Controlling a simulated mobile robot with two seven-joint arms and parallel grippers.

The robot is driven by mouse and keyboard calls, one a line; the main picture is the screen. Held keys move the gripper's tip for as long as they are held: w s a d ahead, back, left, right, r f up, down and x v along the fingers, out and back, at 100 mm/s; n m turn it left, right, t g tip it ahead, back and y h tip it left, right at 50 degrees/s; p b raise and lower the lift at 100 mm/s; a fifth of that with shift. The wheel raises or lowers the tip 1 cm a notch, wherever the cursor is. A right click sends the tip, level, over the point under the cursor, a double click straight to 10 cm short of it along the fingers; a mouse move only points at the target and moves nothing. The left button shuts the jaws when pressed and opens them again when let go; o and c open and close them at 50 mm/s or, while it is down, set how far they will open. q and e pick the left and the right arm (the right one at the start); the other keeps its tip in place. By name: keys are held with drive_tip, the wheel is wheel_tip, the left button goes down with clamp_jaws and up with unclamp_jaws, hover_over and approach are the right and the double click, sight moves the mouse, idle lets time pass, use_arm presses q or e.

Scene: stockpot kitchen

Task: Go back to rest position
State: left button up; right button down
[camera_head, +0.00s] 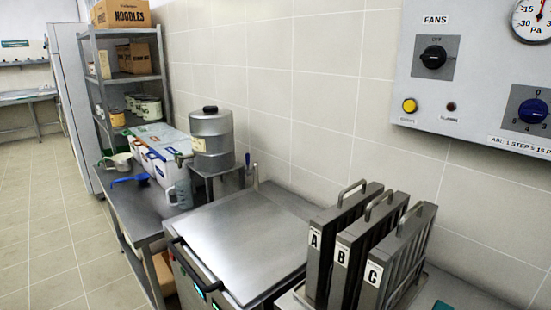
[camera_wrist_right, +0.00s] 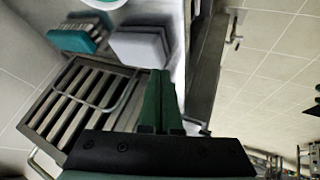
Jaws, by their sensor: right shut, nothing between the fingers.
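My right gripper (camera_wrist_right: 160,76) shows in the right wrist view, with its two green fingers together and nothing between them. Neither gripper shows in the head view. In the wrist view a slatted metal filter with a wire handle (camera_wrist_right: 75,112) lies to the left of the fingers; I cannot tell whether they touch it. In the head view, three slatted filters labelled A (camera_head: 330,240), B (camera_head: 362,250) and C (camera_head: 398,262) stand upright side by side at the lower right.
A control panel (camera_head: 470,75) with knobs is on the tiled wall. A flat steel lid (camera_head: 240,235) lies left of the filters. A metal urn (camera_head: 211,140), white bins and shelves (camera_head: 130,80) stand farther back. A teal brush (camera_wrist_right: 78,38) and pale block (camera_wrist_right: 140,48) show near my gripper. Floor at left is clear.

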drive_tip(key=s+a+f+m+g, duration=0.1)
drive_tip(key=s+f+m+g, duration=0.1)
drive_tip(key=s+f, duration=0.35)
drive_tip(key=s+a+f+m+g, duration=0.1)
drive_tip(key=s+f+m+g, duration=0.15)
drive_tip(key=s, duration=0.55)
drive_tip(key=w+a+f+t+y, duration=0.1)
drive_tip(key=w+a+f+t, duration=0.1)
drive_tip(key=f, duration=0.3)
drive_tip(key=w+a+f+t+y, duration=0.1)
drive_tip(key=w+a+f+t, duration=0.1)
drive_tip(key=f+t, duration=0.2)
drive_tip(key=shift+w+a+f, duration=0.2)
drive_tip(key=shift+w+f, duration=0.05)
drive_tip(key=shift+f, duration=0.85)
